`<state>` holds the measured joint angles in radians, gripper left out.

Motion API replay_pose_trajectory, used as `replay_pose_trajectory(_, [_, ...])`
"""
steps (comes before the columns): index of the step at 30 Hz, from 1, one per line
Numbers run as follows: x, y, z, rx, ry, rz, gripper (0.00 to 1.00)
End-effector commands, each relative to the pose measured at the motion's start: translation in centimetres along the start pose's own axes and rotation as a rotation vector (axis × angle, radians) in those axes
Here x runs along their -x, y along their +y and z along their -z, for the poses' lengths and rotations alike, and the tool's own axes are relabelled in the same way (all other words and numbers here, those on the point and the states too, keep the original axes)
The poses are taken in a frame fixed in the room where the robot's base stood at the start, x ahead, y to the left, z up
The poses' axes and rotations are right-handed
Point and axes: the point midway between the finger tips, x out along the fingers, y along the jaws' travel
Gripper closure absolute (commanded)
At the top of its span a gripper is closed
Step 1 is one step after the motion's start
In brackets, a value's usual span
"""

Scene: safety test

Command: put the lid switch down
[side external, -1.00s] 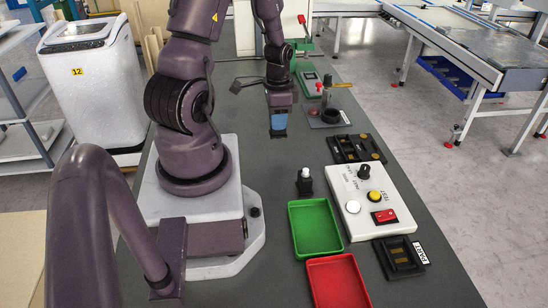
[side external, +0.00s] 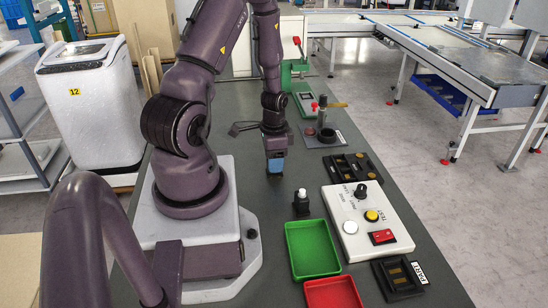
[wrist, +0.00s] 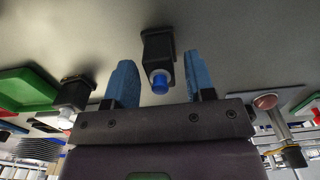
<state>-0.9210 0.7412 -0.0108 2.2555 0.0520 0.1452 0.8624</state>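A small black switch block with a blue plunger (wrist: 158,62) stands on the grey table in the wrist view, between the lines of my two blue fingers. My gripper (wrist: 162,84) is open, with a visible gap between the block and each finger. In the side view my gripper (side external: 275,166) is low over the table behind the white control panel, and its fingers mostly hide the block; a little dark shape shows beneath them. A similar black block with a white plunger (side external: 301,201) stands nearer the camera, and it also shows in the wrist view (wrist: 74,94).
A green tray (side external: 312,250) and a red tray (side external: 333,293) lie at the front. The control panel (side external: 345,205), a black slotted holder (side external: 352,168) and another black holder (side external: 400,277) are to the right.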

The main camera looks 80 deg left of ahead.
Motion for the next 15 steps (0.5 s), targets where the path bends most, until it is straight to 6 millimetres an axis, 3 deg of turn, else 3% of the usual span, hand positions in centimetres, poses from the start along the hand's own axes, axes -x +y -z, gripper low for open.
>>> replay_pose_trajectory(10, [0.3, 0.0, 0.0, 0.0, 0.001, 0.001, 0.48])
replay_pose_trajectory(15, [2.3, -0.1, 0.1, 0.0, 0.004, 0.004, 0.48])
